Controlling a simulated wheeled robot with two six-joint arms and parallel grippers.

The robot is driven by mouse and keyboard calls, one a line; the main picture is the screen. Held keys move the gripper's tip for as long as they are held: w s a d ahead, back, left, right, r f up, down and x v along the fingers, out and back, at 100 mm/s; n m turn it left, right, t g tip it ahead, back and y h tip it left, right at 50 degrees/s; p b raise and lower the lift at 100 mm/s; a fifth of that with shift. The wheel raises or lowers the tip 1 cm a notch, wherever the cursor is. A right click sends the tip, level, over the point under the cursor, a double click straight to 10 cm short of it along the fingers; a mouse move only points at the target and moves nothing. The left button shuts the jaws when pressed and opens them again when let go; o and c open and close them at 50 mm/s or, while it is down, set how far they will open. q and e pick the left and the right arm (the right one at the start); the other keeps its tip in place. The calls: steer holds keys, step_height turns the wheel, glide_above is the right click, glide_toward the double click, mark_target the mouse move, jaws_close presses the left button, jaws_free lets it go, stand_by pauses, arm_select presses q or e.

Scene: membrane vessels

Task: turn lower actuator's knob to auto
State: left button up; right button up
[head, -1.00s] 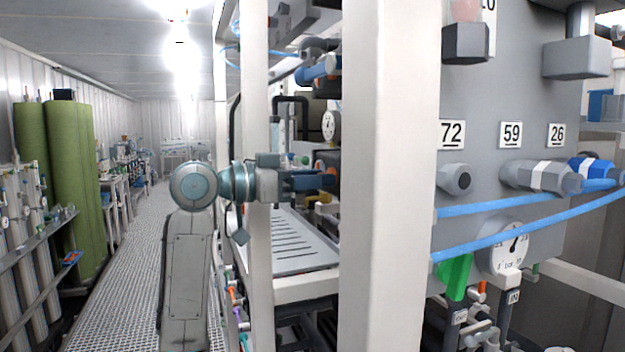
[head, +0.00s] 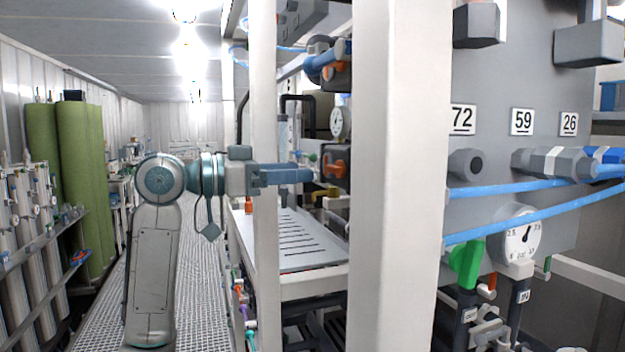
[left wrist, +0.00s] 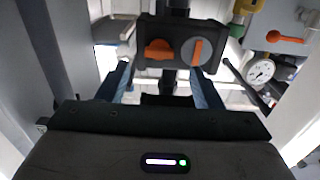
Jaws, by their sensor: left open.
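The lower actuator (head: 342,178) is a dark box with an orange knob (head: 334,166), seen behind the white post in the head view. In the left wrist view its dark face (left wrist: 181,30) carries an orange lever knob (left wrist: 158,49) on the left and a round grey knob with an orange bar (left wrist: 196,51) on the right. My left gripper (head: 308,174) is open and empty, just left of the actuator in the head view. In the left wrist view its fingers (left wrist: 162,84) stand apart below the box, one on each side. My right gripper is out of view.
The upper actuator (head: 335,76) sits above with blue piping. White frame posts (head: 400,200) stand close beside my arm. A grey slotted tray (head: 300,250) lies below. A dial gauge (left wrist: 262,70) and a green-yellow fitting (left wrist: 240,10) are right of the actuator in the wrist view.

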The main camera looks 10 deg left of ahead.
arm_select(q)
steer(key=shift+b+v, duration=0.6)
steer(key=shift+v, duration=1.95)
